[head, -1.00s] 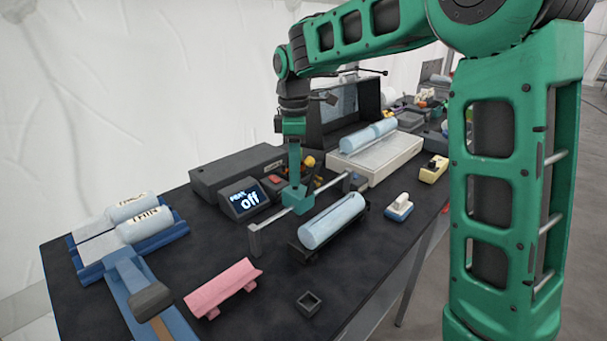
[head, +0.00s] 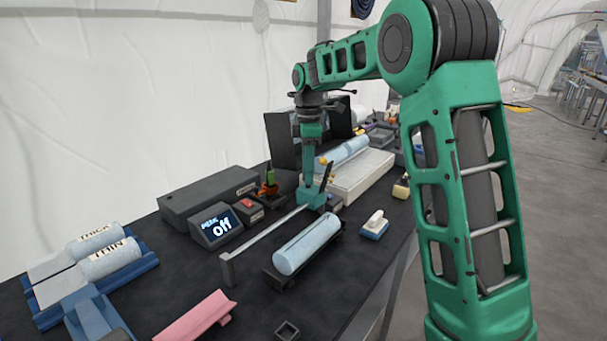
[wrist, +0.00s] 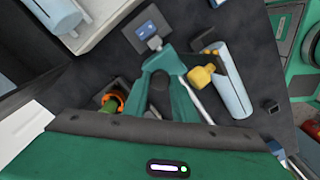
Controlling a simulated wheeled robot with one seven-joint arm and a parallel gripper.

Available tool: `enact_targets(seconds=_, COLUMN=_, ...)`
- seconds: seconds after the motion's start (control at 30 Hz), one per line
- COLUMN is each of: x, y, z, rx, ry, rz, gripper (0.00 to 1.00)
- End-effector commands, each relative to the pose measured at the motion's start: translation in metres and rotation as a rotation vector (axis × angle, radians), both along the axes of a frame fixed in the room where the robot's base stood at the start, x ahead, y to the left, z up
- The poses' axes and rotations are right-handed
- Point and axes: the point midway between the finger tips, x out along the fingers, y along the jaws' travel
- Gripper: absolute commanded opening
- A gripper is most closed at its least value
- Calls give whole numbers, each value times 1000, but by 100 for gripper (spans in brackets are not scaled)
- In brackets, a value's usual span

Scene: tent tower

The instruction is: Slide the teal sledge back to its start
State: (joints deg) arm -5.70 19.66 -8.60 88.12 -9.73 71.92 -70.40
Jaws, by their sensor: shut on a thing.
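The teal sledge (head: 313,198) sits on a thin metal rail (head: 265,234), at the rail's far right end, close against the dark end block (head: 333,203). My gripper (head: 311,185) points down and is shut on the sledge from above. In the wrist view my teal-green fingers (wrist: 165,85) cover most of the sledge, and the rail (wrist: 203,104) runs out from beneath them. The near left end of the rail has a grey post (head: 228,268).
A pale blue roll (head: 307,244) lies in a dark cradle just in front of the rail. A white slab (head: 362,181) lies to the right. A pink trough (head: 197,318) lies at the front.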

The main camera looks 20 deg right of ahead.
Motion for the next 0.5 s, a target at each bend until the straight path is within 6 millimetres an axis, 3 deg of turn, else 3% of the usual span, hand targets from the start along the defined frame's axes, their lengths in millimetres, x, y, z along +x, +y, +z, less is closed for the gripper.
enact_targets(seconds=0.23, x=6, y=-7, z=4, rx=-3, ry=-21, rz=-15, gripper=0)
enact_targets(seconds=0.27, x=6, y=-7, z=4, rx=-3, ry=-21, rz=-15, gripper=32)
enact_targets(seconds=0.3, x=5, y=-7, z=4, rx=-4, ry=-20, rz=-15, gripper=41)
enact_targets(seconds=0.5, x=4, y=-5, z=3, rx=-2, ry=-14, rz=-11, gripper=43)
